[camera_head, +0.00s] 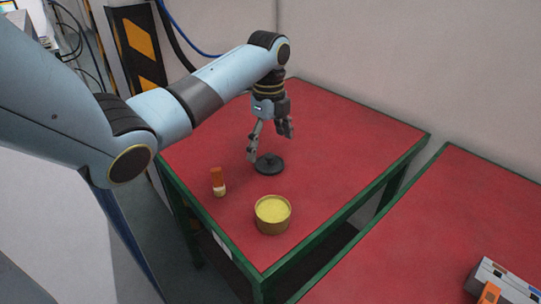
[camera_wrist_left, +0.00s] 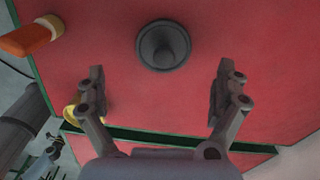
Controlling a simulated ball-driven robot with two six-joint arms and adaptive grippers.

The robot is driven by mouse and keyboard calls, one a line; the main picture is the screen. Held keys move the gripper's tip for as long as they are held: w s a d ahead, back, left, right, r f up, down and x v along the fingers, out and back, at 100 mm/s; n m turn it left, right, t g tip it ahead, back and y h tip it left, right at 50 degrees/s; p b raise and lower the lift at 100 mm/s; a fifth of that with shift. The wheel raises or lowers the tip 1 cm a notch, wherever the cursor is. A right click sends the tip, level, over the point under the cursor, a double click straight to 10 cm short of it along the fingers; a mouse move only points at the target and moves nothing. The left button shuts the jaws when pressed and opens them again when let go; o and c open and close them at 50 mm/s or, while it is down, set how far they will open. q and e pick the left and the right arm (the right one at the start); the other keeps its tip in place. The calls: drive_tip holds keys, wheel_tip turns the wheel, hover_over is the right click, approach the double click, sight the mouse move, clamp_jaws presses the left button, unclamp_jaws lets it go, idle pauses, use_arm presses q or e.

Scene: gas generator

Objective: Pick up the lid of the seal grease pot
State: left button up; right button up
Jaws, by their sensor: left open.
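The lid (camera_head: 269,165) is a dark round disc with a raised knob, lying flat on the red table top. It also shows in the left wrist view (camera_wrist_left: 163,45), ahead of the fingers. The open grease pot (camera_head: 272,214), round and filled with yellow grease, stands apart from the lid nearer the table's front corner; part of it shows behind a finger in the left wrist view (camera_wrist_left: 71,112). My left gripper (camera_head: 270,146) is open and empty above the lid, its fingers (camera_wrist_left: 158,92) spread wide and apart from the knob.
The red table (camera_head: 340,130) has a green edge and is clear behind and right of the lid. A second red table (camera_head: 430,240) at right holds a grey box (camera_head: 505,284).

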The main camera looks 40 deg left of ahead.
sight(269, 155)
use_arm(q)
drive_tip(key=f, duration=0.5)
drive_tip(key=shift+w+a, duration=0.1)
drive_tip(key=shift+w, duration=0.15)
drive_tip(key=c, duration=0.9)
use_arm(e)
drive_tip(key=shift+w+d+f, duration=0.1)
drive_tip(key=shift+w+f, duration=0.15)
drive_tip(key=shift+w, duration=0.4)
